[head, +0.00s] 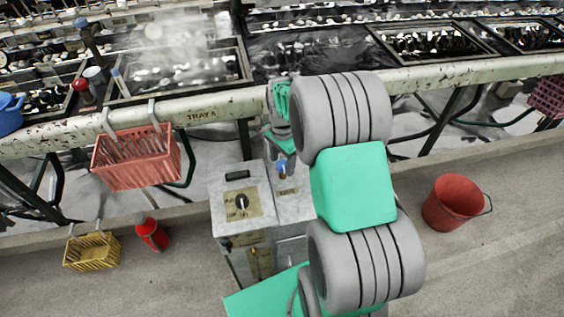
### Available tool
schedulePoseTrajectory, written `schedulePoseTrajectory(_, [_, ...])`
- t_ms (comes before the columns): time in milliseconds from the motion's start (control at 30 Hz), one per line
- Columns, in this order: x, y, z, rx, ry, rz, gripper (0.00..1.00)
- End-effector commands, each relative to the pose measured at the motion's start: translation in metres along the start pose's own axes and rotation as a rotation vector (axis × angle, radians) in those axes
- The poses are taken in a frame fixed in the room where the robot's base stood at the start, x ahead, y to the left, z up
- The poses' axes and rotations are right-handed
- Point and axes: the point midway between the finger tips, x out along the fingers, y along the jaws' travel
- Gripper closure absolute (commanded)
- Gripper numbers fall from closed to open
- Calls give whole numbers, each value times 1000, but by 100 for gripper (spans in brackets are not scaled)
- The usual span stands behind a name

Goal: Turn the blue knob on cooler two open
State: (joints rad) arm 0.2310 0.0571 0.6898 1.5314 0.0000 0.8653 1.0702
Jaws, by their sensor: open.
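A blue knob (283,168) stands up on the top of a grey metal cabinet (287,208), in the middle of the head view. A brass-coloured label lies in front of the knob, too small to read surely. My gripper (281,147) is open and points down just above and behind the knob. My green and grey arm hides the cabinet's right side. I cannot tell whether the fingertips touch the knob or stand on either side of it.
A second grey cabinet (238,200) with a black dial stands close on the left. A pale rail (230,103) runs behind, with steaming basins beyond. A red basket (135,160) hangs on it. A yellow basket (92,251), red canister (152,234) and red bucket (452,203) stand on the floor.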

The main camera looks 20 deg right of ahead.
Motion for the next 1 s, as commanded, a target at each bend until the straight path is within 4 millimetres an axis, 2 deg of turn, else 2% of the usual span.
schedulePoseTrajectory(267, [2,0,0,-1,1,-1,41])
schedulePoseTrajectory(1000, [2,0,0,-1,1,-2,100])
